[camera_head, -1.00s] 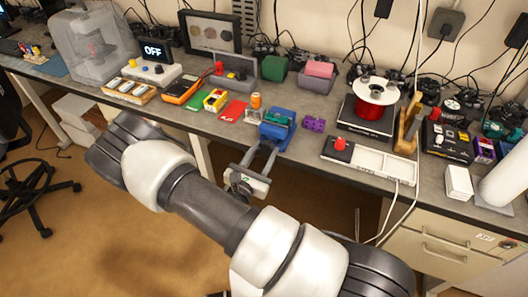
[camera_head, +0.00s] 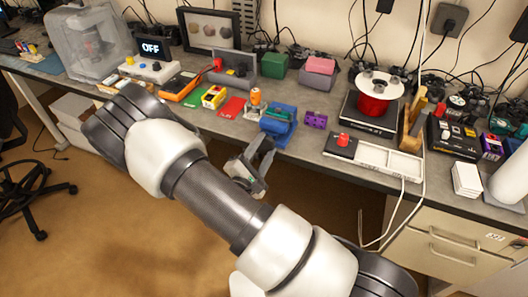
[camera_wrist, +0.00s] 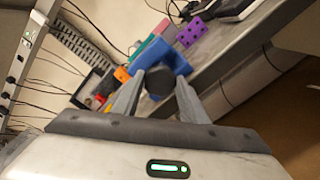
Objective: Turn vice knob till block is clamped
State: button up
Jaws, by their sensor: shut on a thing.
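The blue vice (camera_head: 278,122) stands at the front edge of the workbench. In the wrist view its blue body (camera_wrist: 172,58) is straight ahead, tilted in the picture. A dark round knob (camera_wrist: 159,82) is on its near side. My gripper (camera_head: 265,143) reaches the vice from the front, below the bench edge. In the wrist view my gripper (camera_wrist: 158,85) is shut on the knob, with one grey finger on each side of it. I cannot make out a block between the vice jaws.
A purple block with holes (camera_head: 315,120) lies just right of the vice. A white tray (camera_head: 372,157) lies farther right. The floor before the bench is open.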

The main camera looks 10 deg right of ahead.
jog(key=m+b, duration=0.1)
jog(key=m, duration=0.1)
jog(key=m+b, duration=0.3)
jog(key=b, duration=0.1)
jog(key=shift+f+m, duration=0.3)
jog(key=shift+m, duration=0.1)
jog(key=m+b, duration=0.3)
jog(key=b, duration=0.2)
jog(key=shift+r+m, duration=0.15)
jog(key=shift+m, duration=0.25)
jog(key=shift+r, duration=0.15)
jog(key=o, duration=1)
jog(key=shift+o, duration=0.2)
jog(key=v, duration=1.7)
jog(key=shift+s+a, duration=0.15)
